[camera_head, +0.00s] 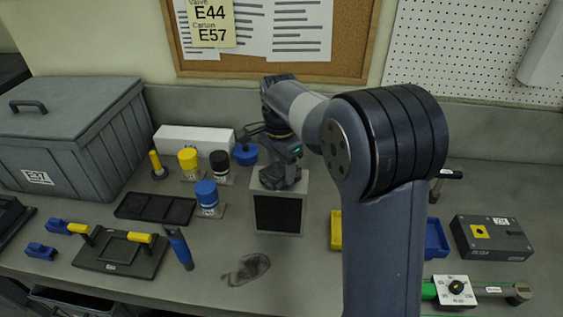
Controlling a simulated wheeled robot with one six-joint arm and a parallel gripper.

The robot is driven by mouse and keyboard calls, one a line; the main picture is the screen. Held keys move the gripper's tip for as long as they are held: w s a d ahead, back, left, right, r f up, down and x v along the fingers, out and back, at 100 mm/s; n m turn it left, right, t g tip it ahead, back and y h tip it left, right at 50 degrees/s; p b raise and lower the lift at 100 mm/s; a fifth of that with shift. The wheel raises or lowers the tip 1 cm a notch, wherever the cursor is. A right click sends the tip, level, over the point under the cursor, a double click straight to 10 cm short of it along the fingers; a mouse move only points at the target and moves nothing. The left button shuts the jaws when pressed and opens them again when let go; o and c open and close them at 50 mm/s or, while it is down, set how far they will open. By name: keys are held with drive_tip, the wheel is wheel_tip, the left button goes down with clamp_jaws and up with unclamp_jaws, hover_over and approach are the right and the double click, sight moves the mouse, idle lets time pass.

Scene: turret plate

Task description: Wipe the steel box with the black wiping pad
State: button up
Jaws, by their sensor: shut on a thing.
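The steel box (304,200) stands on the bench near the middle, with a light grey rim and a dark front face. My gripper (281,168) points down over its top and is shut on a small dark thing, which looks like the black wiping pad (279,182). The pad is at the top face of the box. I cannot tell whether it touches the box. My gripper and the pad cover much of the top face.
Blue (206,194), yellow (188,160) and black (219,162) cylinders stand left of the box. A black tray (155,208) and a large grey lidded case (70,130) are farther left. A dark smudge (247,268) marks the bench in front. My arm hides part of the right side.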

sight(271, 178)
drive_tip(key=shift+s+a+f+b, duration=0.1)
drive_tip(key=shift+s+a+b, duration=0.1)
drive_tip(key=shift+s, duration=0.55)
drive_tip(key=shift+s+a+f+b, duration=0.1)
drive_tip(key=shift+s+b, duration=0.1)
drive_tip(key=shift+s, duration=0.5)
drive_tip(key=shift+s+a+b, duration=0.1)
drive_tip(key=shift+s+b, duration=0.1)
drive_tip(key=shift+s, duration=0.55)
drive_tip(key=shift+w+a+r+p, duration=0.15)
drive_tip(key=shift+a+p, duration=0.3)
drive_tip(key=shift+a, duration=0.35)
drive_tip(key=shift+w+r+p, duration=0.1)
drive_tip(key=shift+w+p, duration=0.3)
drive_tip(key=shift+w+d+p, duration=0.15)
drive_tip(key=shift+w+p, duration=0.05)
drive_tip(key=shift+w, duration=0.6)
drive_tip(key=shift+w+d+p, duration=0.15)
drive_tip(key=shift+w, duration=0.6)
drive_tip(key=shift+w+d, duration=0.2)
drive_tip(key=shift+w, duration=0.7)
drive_tip(key=shift+w+d, duration=0.2)
drive_tip(key=shift+w, duration=0.7)
drive_tip(key=shift+r, duration=2.9)
